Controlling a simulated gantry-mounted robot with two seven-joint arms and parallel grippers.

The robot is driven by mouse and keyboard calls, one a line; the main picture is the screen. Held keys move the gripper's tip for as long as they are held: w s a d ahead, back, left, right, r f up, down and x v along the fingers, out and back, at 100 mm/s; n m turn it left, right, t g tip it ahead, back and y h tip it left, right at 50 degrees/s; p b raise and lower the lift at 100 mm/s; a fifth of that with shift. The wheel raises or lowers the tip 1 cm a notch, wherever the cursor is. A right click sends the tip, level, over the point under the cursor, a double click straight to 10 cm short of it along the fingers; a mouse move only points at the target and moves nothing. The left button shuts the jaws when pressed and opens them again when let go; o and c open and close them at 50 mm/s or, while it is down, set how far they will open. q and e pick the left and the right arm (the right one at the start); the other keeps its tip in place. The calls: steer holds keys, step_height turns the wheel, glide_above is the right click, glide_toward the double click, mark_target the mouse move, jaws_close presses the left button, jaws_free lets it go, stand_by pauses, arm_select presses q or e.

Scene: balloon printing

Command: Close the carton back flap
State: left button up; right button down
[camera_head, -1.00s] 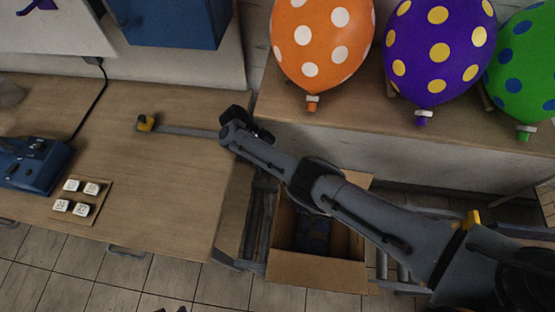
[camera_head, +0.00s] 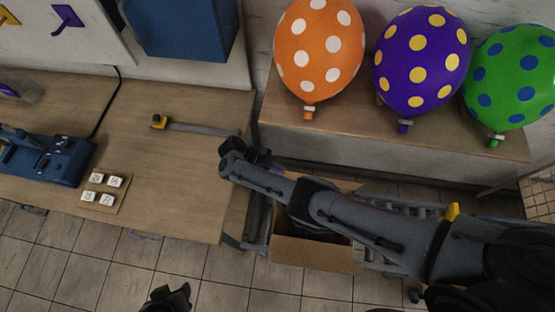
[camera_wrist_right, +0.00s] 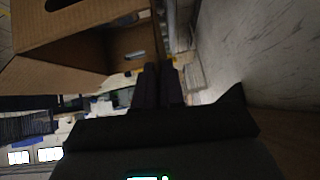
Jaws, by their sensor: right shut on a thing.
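In the right wrist view the carton (camera_wrist_right: 75,42) fills the upper left. My right gripper (camera_wrist_right: 158,68) has its fingers close together at the carton's edge, shut on what looks like the back flap; the exact contact is dark. In the head view the right gripper (camera_head: 262,160) is mostly hidden by its wrist. A dark part of my left gripper (camera_head: 170,298) shows at the bottom edge, its jaws unclear.
A wooden table (camera_head: 180,175) at left holds a blue device (camera_head: 45,160), a tile board (camera_head: 104,190) and a yellow-tipped tool (camera_head: 160,122). Orange (camera_head: 318,50), purple (camera_head: 420,60) and green (camera_head: 510,75) balloons rest on the bench (camera_head: 380,140) behind the carton.

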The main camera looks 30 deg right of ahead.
steer(key=shift+s+a+m+t+p, duration=0.25)
steer(key=shift+s+m+t+p, duration=0.05)
steer(key=shift+s+t+p, duration=0.1)
steer(key=shift+f, duration=0.1)
steer(key=c, duration=1.3)
jaws_free()
steer(key=shift+w, duration=0.1)
steer(key=b+v, duration=0.1)
steer(key=v, duration=0.9)
steer(key=shift+w+a, duration=0.15)
steer(key=shift+a, duration=0.25)
